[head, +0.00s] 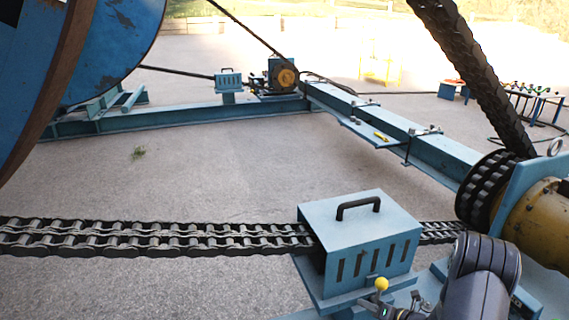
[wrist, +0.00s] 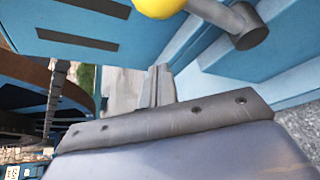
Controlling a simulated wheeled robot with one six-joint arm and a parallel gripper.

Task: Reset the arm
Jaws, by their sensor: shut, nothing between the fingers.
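My gripper (wrist: 160,72) shows in the middle of the wrist view, its two fingers together with nothing between them. In the head view my gripper (head: 381,309) is low, at the bottom edge, and small. A lever with a yellow ball knob (head: 381,284) stands right by it, in front of the blue slotted box. In the wrist view the yellow knob (wrist: 160,5) is at the top edge, with a grey shaft end (wrist: 247,28) to its right. The fingers appear apart from the knob.
The blue slotted box (head: 360,238) with a black handle covers part of a heavy chain (head: 150,238). A yellow motor (head: 535,215) with a sprocket stands at right. A large blue reel (head: 100,45) is at left. Blue beams (head: 430,140) frame open, paved ground (head: 240,170).

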